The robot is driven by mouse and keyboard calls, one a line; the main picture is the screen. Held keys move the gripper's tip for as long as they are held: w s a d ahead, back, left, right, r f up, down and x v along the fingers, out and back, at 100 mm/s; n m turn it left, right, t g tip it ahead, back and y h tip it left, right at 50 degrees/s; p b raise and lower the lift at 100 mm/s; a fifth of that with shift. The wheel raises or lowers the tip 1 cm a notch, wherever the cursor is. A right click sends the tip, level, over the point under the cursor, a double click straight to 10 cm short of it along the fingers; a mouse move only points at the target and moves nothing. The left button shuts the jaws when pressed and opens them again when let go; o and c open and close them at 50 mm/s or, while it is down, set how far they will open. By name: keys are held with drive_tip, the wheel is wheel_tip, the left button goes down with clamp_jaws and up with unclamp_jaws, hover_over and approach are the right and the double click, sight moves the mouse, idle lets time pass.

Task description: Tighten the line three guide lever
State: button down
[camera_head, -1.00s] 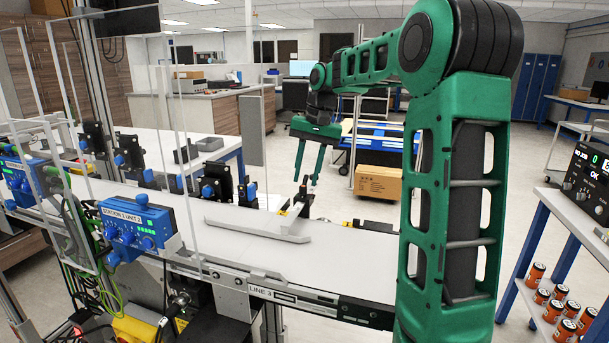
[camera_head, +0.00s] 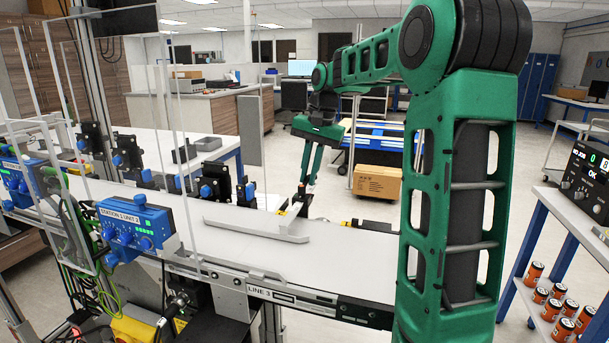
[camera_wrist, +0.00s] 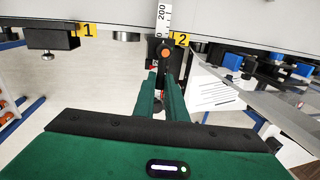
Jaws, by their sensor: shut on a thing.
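The guide lever is a small dark part at the far edge of the line three conveyor (camera_head: 345,252). In the head view the lever (camera_head: 302,199) is at my fingertips, its upper part mostly covered by them. My gripper (camera_head: 304,184) points down and its fingers are shut on the lever. In the wrist view, the black lever clamp with an orange round end (camera_wrist: 165,54) shows beyond my fingertips (camera_wrist: 164,74), next to a yellow tag 2 (camera_wrist: 181,39). A grey guide rail (camera_head: 258,229) lies over the belt beside it.
A ruler strip (camera_wrist: 162,15) and a yellow tag 1 (camera_wrist: 87,31) show near the clamp. A blue station unit (camera_head: 138,228) and clear panels stand at the left. Black and blue sensor mounts (camera_head: 215,182) line the far belt edge. A cardboard box (camera_head: 377,182) stands on the floor behind.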

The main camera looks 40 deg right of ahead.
drive_tip(key=shift+s+a+r+m+h, duration=0.1)
drive_tip(key=shift+s+a+m+h, duration=0.55)
drive_tip(key=shift+m, duration=2.15)
drive_tip(key=shift+s+d+m+h, duration=0.1)
drive_tip(key=shift+s+m+h, duration=0.25)
drive_tip(key=shift+s+m, duration=1.6)
drive_tip(key=shift+a+r+m+h, duration=0.1)
drive_tip(key=shift+a+m+h, duration=0.35)
drive_tip(key=shift+m, duration=3.2)
drive_tip(key=shift+d, duration=0.1)
drive_tip(key=c, duration=1.8)
unclamp_jaws()
drive_tip(key=shift+s+f, duration=0.1)
drive_tip(key=v, duration=1)
drive_tip(key=shift+r, duration=0.35)
